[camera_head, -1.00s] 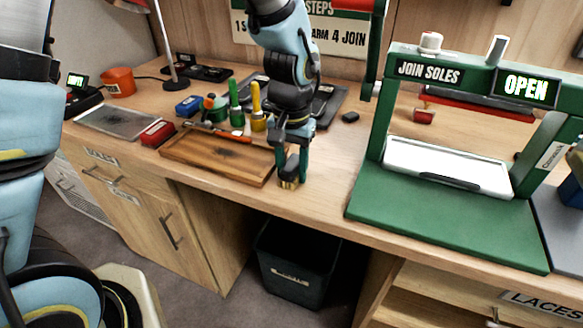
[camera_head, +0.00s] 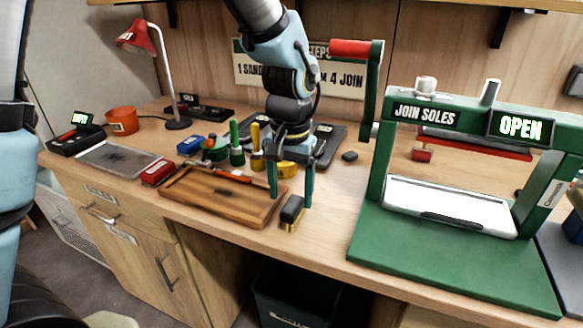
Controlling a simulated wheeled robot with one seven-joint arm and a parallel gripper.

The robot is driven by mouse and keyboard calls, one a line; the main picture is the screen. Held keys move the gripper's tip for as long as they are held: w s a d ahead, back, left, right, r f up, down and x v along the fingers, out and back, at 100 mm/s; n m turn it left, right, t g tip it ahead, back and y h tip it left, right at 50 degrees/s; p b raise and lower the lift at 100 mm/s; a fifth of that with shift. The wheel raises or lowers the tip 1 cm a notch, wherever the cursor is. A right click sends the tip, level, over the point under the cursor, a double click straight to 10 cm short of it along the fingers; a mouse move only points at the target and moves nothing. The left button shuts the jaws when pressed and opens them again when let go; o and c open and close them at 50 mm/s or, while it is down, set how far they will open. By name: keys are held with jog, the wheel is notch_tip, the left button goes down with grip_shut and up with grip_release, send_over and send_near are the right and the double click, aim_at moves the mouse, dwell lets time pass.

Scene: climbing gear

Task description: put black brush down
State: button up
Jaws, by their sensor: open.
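The black brush (camera_head: 292,208), a dark block with tan bristles facing down at its front, rests on the wooden bench, just right of the brown wooden tray (camera_head: 222,204). My gripper (camera_head: 290,196) is above the brush, pointing down. Its two fingers are apart, one to the left of the brush and one to the right, and the brush's top shows between and below them. The fingers do not appear to be closed on it.
The green JOIN SOLES press (camera_head: 450,258) stands right of the brush with bare bench between. Green (camera_head: 236,152) and yellow (camera_head: 256,158) handled tools stand behind the tray. A red block (camera_head: 158,172) and red lamp (camera_head: 137,38) are left. A dark bin (camera_head: 295,300) is below the bench edge.

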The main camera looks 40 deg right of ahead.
aim_at(292, 204)
notch_tip(292, 204, up, 7)
jog(key=shift+r, duration=0.2)
jog(key=w+a+f+n, duration=0.1)
jog(key=w+a+n, duration=0.2)
jog(key=w+a, duration=0.45)
jog(key=w+a+f+n, duration=0.2)
jog(key=w+a, duration=0.3)
jog(key=a, duration=0.5)
jog(key=a+f+n+t, duration=0.1)
jog(key=a+n, duration=0.4)
jog(key=a, duration=1.2)
jog(key=shift+w+a+f+t, duration=0.2)
jog(key=shift+f+t, duration=0.1)
jog(key=shift+f, duration=0.5)
jog(key=shift+c, duration=0.3)
